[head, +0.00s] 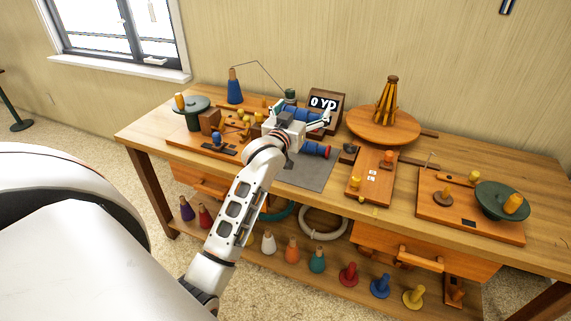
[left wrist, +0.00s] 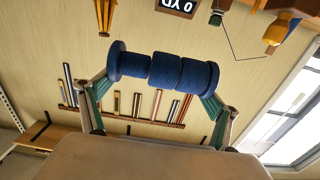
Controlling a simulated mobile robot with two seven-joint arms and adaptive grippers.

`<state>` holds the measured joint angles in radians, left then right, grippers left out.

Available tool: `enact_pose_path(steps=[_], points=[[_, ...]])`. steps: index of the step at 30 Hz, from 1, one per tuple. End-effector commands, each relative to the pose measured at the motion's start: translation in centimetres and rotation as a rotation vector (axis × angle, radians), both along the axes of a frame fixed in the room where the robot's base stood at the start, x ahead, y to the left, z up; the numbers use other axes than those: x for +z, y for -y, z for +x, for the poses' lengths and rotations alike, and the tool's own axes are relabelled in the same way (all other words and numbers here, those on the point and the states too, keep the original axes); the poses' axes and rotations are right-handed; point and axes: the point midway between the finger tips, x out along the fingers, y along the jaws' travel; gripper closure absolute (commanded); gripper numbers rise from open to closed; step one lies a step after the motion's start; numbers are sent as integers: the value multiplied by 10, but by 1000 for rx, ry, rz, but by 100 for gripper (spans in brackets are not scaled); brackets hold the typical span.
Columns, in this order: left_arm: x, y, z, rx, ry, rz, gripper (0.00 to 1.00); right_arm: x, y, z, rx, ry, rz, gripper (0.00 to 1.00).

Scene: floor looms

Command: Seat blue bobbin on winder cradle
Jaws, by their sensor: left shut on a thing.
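My left gripper (head: 303,118) is over the workbench, in front of the yardage display. In the left wrist view its two fingers (left wrist: 163,72) close on the ends of the blue bobbin (left wrist: 165,70), which lies crosswise between them. In the head view the bobbin (head: 297,113) is partly hidden by the gripper and wrist. A blue spool with a red band (head: 315,150) lies on a grey mat (head: 308,174) just below the gripper. I cannot clearly pick out the winder cradle; the gripper and forearm cover part of that area. My right gripper is not in view.
A display reading "0 YD" (head: 323,103) stands behind the gripper. A blue cone (head: 235,88) with a thin guide wire stands at the back left. A round wooden stand (head: 384,126) and a board with a green disc (head: 502,201) are to the right. Cones stand on the lower shelf.

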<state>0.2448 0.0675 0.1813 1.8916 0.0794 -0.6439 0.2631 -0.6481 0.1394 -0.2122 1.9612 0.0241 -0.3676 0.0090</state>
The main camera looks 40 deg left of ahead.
Motion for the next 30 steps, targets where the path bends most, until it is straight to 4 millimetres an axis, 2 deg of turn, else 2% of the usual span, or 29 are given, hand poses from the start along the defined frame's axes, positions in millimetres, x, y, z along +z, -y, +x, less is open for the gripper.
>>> enact_pose_path(steps=[4,7,15,21,25,30], points=[[-4,0,0,0,-1,0,36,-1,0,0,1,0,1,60],[-21,0,0,0,-4,0,36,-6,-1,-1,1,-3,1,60],[-89,1,0,0,-7,-1,36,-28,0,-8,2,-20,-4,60],[-135,1,-1,0,-8,-1,36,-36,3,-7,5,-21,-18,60],[-153,1,0,-1,-4,-1,36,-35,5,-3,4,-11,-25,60],[-162,1,0,-1,-1,0,36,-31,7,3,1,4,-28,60]])
